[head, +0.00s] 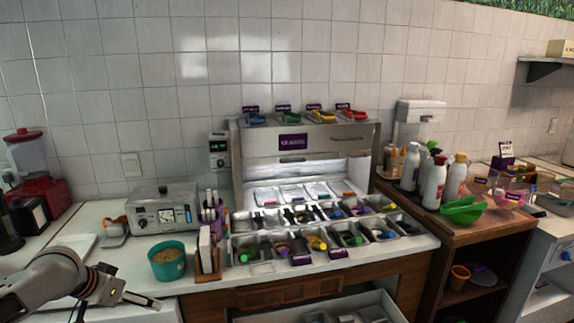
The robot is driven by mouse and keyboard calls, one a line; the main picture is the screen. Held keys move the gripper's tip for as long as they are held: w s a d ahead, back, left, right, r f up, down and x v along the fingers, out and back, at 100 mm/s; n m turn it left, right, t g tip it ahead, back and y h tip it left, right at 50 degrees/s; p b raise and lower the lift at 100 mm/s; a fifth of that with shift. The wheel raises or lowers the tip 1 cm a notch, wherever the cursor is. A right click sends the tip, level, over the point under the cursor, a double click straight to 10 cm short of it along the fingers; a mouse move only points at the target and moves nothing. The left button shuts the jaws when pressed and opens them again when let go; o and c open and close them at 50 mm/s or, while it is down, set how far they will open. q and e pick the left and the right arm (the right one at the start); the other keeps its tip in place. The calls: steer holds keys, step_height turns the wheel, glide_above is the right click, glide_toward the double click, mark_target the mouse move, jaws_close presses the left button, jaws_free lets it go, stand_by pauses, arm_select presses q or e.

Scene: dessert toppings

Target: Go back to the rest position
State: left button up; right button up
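My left arm comes in at the lower left, and its gripper (145,301) hangs over the front of the white counter (120,265). One pale-tipped finger shows, pointing right. I cannot tell whether the gripper is open or shut, and no held object shows. A teal tub (167,262) with tan, grainy contents stands just behind and right of it, apart from it. My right gripper is not in view.
A topping station (310,140) with several bins and coloured scoops fills the middle. A napkin holder (208,255) and grey appliance (163,212) stand left of it. Bottles (433,182) and green bowls (462,211) stand on the right wooden counter. A drawer (335,308) below looks open.

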arm_select(q)
steer(key=s+d+f+m+t+h, duration=0.1)
steer(key=s+d+f, duration=0.3)
steer(key=d+f, duration=0.35)
steer(key=s+d+f+t+h, duration=0.1)
steer(key=s+d+f, duration=0.3)
steer(key=d+f, duration=0.4)
steer(key=s+f+y, duration=0.1)
steer(key=s+f, duration=0.4)
steer(key=s, duration=0.5)
steer(key=s+d+f+t+y, duration=0.1)
steer(key=s+f, duration=0.3)
steer(key=s, duration=0.5)
steer(key=shift+s+d+f+t, duration=0.3)
steer(key=shift+s+f, duration=0.05)
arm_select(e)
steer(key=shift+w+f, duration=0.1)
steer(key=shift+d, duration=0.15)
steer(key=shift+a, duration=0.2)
